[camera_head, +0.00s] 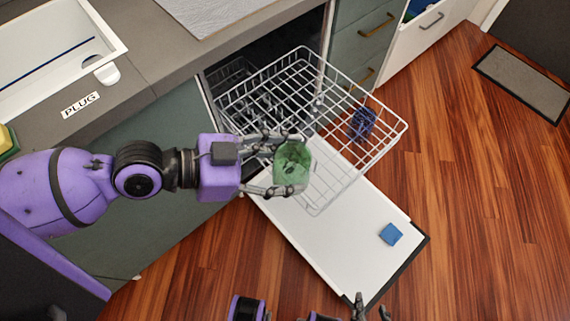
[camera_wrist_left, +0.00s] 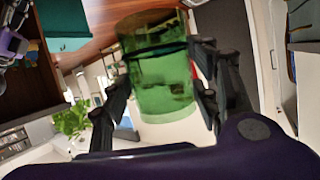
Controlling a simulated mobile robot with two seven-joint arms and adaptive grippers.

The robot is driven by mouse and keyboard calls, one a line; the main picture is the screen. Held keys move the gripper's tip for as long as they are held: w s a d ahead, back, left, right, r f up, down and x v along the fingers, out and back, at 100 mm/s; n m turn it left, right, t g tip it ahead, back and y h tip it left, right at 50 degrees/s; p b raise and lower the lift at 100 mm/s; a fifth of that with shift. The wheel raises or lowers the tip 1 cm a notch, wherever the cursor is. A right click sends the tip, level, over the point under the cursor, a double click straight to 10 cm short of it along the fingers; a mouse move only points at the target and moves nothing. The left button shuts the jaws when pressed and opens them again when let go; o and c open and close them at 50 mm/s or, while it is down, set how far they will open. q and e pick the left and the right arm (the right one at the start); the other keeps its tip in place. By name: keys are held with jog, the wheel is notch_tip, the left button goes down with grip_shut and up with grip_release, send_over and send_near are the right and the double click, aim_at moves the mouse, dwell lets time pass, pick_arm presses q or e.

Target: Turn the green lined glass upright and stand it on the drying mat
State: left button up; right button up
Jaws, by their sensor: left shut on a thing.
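The green lined glass (camera_head: 293,163) is held by my left gripper (camera_head: 280,163) above the pulled-out dishwasher rack and open door. In the left wrist view the clear green glass (camera_wrist_left: 163,85) has a dark line around it and sits between the two fingers. I cannot tell for sure which end is its mouth. A pale grey mat (camera_head: 212,14), apparently the drying mat, lies on the counter at the top, partly out of frame. My right gripper (camera_head: 371,307) is at the bottom edge, partly cut off, its visible fingertips apart and empty.
The white wire rack (camera_head: 380,142) holds a dark blue item (camera_head: 362,123). The open dishwasher door (camera_head: 345,235) carries a blue block (camera_head: 390,234). A white sink (camera_head: 60,45) and a PLUG label (camera_head: 80,104) are at left. An open drawer (camera_head: 425,40) juts out at upper right.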

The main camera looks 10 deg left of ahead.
pick_arm(q)
jog(key=shift+r, duration=0.4)
jog(key=shift+f, duration=0.1)
